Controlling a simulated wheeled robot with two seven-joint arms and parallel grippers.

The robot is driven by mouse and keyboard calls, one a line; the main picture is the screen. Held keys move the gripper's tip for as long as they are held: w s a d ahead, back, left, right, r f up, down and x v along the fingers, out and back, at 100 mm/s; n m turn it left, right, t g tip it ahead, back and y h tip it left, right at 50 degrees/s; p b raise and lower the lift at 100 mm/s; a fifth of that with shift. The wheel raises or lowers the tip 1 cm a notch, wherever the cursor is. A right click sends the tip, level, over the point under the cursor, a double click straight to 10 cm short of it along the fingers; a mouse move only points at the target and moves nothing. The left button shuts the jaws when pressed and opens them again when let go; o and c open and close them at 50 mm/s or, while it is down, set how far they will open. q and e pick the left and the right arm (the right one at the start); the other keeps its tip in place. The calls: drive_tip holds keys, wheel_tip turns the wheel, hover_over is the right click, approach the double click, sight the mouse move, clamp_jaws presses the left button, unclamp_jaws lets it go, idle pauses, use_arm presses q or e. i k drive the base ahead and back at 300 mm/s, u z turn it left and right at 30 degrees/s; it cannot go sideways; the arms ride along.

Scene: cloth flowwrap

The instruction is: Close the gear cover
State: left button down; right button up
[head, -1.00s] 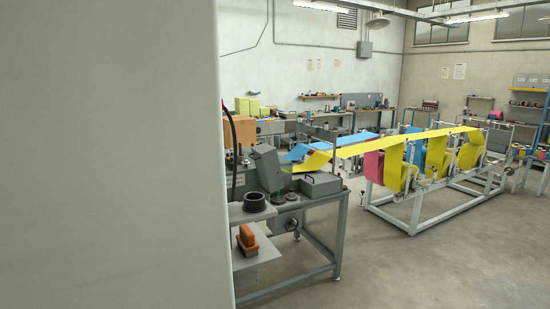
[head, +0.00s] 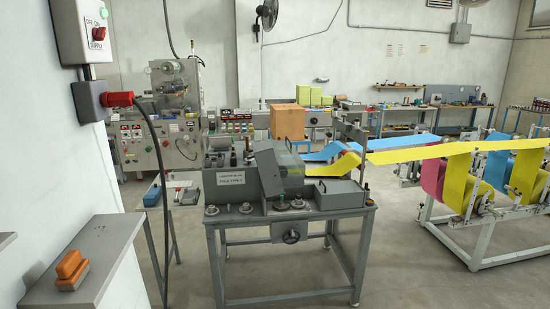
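A grey machine stands on a metal-framed table (head: 290,300) in the middle of the head view. A grey cover (head: 268,172) on it stands tilted up, beside an upright grey panel with a white label (head: 230,183). This tilted part looks like the gear cover, standing open, but I cannot be sure. Round metal parts (head: 283,202) sit at its foot. Neither of my grippers shows in the view.
A wall with a switch box (head: 93,30) and red plug (head: 118,99) is at the left; its cable hangs down. A grey shelf (head: 105,235) below holds an orange-brown block (head: 70,268). A roll stand (head: 475,262) is at the right. Floor (head: 400,285) between is clear.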

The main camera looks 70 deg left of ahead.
sight(264, 152)
drive_tip(key=u, duration=0.1)
drive_tip(key=i, duration=0.2)
drive_tip(key=u, duration=2.8)
drive_tip(key=i, duration=2.35)
drive_tip(key=z, duration=3)
drive_tip(key=k, duration=0.2)
drive_tip(key=u, duration=2.4)
drive_tip(key=i, duration=0.35)
drive_tip(key=z, duration=0.1)
